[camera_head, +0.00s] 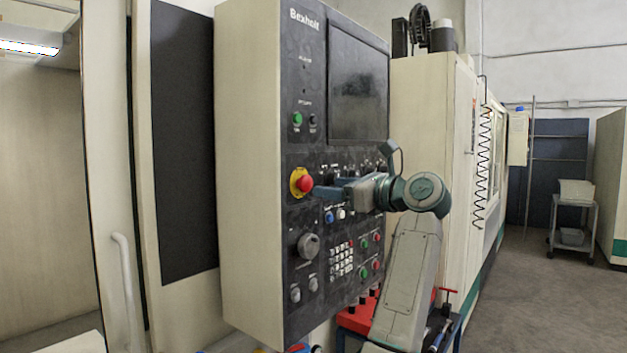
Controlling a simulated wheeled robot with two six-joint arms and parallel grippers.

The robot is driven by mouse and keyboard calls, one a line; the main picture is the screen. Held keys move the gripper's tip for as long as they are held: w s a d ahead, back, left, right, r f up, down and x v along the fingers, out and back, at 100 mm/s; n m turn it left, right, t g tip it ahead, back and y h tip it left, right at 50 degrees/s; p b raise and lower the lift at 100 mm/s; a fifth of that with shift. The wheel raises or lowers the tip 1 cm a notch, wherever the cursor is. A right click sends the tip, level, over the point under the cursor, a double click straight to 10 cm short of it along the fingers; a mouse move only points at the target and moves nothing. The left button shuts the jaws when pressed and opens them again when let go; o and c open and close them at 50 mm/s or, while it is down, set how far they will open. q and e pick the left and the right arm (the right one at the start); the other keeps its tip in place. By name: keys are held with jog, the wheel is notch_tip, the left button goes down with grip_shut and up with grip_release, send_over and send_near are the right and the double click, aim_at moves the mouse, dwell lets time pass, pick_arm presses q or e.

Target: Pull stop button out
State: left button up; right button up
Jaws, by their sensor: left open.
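The stop button (305,184) is a red mushroom knob on a yellow round base, on the left part of the dark control panel (310,222). My left gripper (322,191) is in front of the panel, just right of the button, with its dark blue fingers pointing left toward it. The fingers are open. The fingertips are close to the knob's right side; I cannot tell if they touch it. The gripper and wrist hide part of the panel's right side. My right gripper is not in view.
Above the button are a dark screen (357,90) and a green button (297,119). Below are a grey dial (308,245) and a white keypad (341,261). A red-topped cart (356,318) stands below right. Open floor (540,300) lies to the right.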

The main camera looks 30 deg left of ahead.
aim_at(310, 184)
pick_arm(q)
jog(key=a+p, duration=0.1)
jog(key=a, duration=0.2)
jog(key=w+a+p, duration=0.1)
jog(key=a, duration=0.2)
jog(key=shift+a, duration=0.45)
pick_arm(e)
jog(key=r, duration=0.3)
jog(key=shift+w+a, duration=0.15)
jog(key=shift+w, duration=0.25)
pick_arm(q)
jog(key=shift+w, duration=0.1)
